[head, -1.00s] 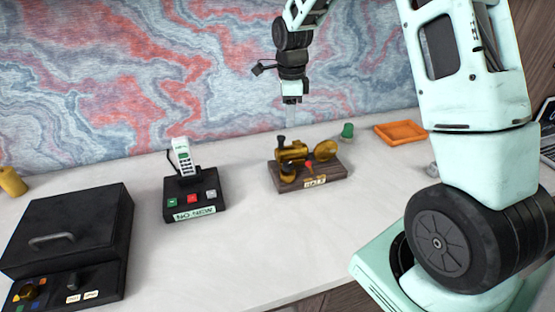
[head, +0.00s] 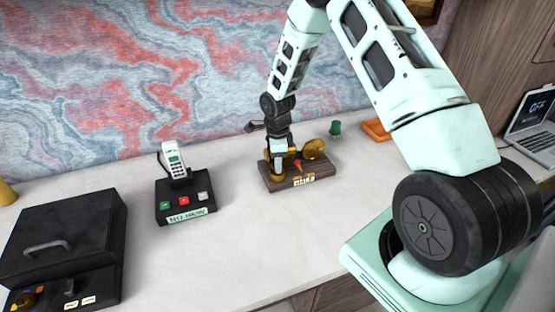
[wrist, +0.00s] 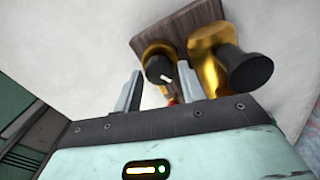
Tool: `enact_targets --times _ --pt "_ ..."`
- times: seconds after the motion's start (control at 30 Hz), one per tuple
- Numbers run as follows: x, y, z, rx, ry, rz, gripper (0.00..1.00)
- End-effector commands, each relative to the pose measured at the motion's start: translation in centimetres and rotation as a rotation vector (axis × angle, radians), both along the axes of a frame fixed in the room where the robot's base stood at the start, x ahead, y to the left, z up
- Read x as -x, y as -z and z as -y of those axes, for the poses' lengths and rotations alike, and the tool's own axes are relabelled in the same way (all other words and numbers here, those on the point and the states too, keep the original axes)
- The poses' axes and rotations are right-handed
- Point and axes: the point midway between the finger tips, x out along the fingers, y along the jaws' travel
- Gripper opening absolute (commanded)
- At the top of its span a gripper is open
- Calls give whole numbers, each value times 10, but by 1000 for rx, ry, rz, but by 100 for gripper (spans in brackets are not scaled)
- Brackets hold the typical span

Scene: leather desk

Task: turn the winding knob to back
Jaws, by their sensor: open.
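A brass device (head: 313,148) stands on a dark wooden base (head: 325,172) with a red pointer (head: 298,165) and a pale front label. In the wrist view, a round black knob (wrist: 159,68) with a white mark sits on a brass part, in line between my fingers. It looks like the winding knob. A taller brass post with a larger black cap (wrist: 250,72) stands to its right. My gripper (head: 278,158) points down over the device's left part and hides much of it. In the wrist view, my gripper (wrist: 160,72) is open, fingers either side of the knob; contact cannot be told.
A phone on a black button box (head: 181,200) stands left of the device, and a black case (head: 62,240) is farther left. A green piece (head: 335,128) and an orange tray (head: 376,130) lie behind right. The white desktop in front is clear.

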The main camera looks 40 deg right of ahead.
Motion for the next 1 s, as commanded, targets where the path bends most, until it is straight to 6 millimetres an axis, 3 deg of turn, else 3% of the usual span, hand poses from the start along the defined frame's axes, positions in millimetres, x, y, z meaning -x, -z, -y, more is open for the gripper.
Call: enact_targets --times 0.37,0.47,0.5,1.0 --pt "0 6 0 0 0 0 41" --pt "0 5 0 0 0 0 13" --pt "0 5 0 0 0 0 9" --pt "-1 6 0 2 -112 1 9"
